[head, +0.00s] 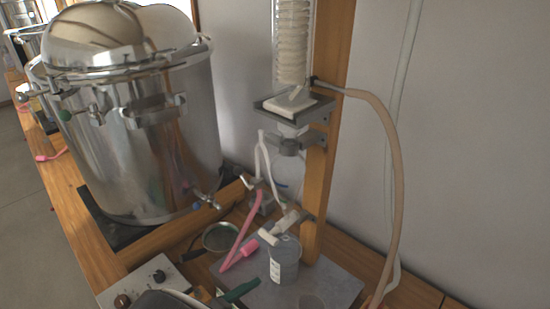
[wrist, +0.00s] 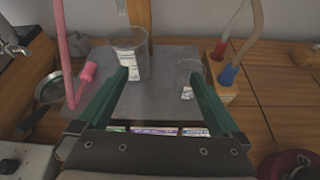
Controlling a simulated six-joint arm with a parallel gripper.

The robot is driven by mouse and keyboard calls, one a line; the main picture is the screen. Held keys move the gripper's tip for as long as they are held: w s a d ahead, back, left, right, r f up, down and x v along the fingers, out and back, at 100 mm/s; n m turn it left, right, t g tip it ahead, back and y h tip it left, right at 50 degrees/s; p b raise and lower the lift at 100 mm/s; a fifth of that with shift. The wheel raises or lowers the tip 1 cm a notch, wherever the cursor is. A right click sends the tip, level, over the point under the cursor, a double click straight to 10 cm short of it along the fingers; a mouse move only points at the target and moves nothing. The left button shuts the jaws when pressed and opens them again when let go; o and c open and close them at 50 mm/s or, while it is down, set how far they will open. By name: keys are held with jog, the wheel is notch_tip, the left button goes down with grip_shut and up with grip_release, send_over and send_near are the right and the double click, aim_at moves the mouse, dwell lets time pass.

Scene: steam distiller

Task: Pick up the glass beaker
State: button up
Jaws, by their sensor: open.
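A larger clear glass beaker (wrist: 130,52) with white markings stands upright on a grey slab (wrist: 160,88) in the wrist view. In the head view this beaker (head: 285,262) is near the bottom centre. A smaller clear glass beaker (wrist: 187,74) stands to its right, and it also shows at the head view's bottom edge (head: 312,301). My gripper (wrist: 160,75) is open and empty, with two green fingers. The left fingertip overlaps the larger beaker's lower left, and the right one is at the smaller beaker's lower right. Contact cannot be told.
A pink hose (head: 243,232) hangs left of the larger beaker. A wooden block (wrist: 222,90) with red and blue-ended tubes stands at right. A wooden post (head: 327,130) rises behind. A steel boiler (head: 150,140) and control box (head: 145,283) are at left.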

aim_at(278, 271)
jog(key=w+f+n, duration=0.1)
jog(key=w, duration=0.1)
jog(key=w+d+f+n+t+y, duration=0.1)
jog(key=w+f, duration=0.1)
jog(key=w, duration=0.1)
jog(key=w+f+n, duration=0.1)
jog(key=w, duration=0.2)
jog(key=shift+w+d+f+t, duration=0.1)
jog(key=shift+d+f+t, duration=0.1)
jog(key=shift+t, duration=0.2)
jog(key=x, duration=0.6)
jog(key=shift+w+a+r, duration=0.15)
jog(key=shift+w+r, duration=0.05)
jog(key=shift+r, duration=0.1)
jog(key=c, duration=1.1)
jog(key=shift+c, duration=0.2)
